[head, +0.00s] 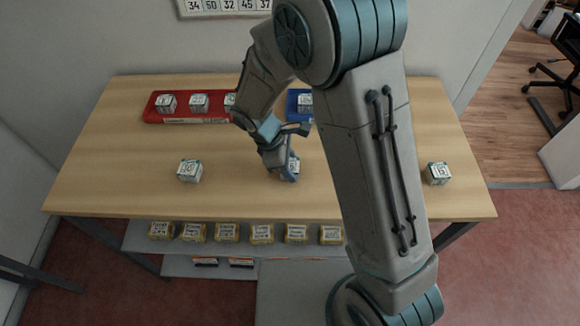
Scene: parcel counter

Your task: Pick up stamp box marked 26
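A small white stamp box (294,166) sits at the middle of the wooden counter, mostly hidden by my gripper (286,172); its number cannot be read. My gripper is down at this box, with a finger in front of it. Whether the fingers are open or pressed on it cannot be told. Another stamp box (190,171) stands alone on the left of the counter, and one more (438,173) on the right. Their numbers are too small to read surely. I cannot tell which box is marked 26.
A red tray (150,113) with several boxes lies at the back left. A blue tray (291,103) with a box (305,103) is partly hidden behind my arm. A number sign (224,6) hangs on the wall. Yellowish boxes (227,232) line the shelf below. The counter's front left is clear.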

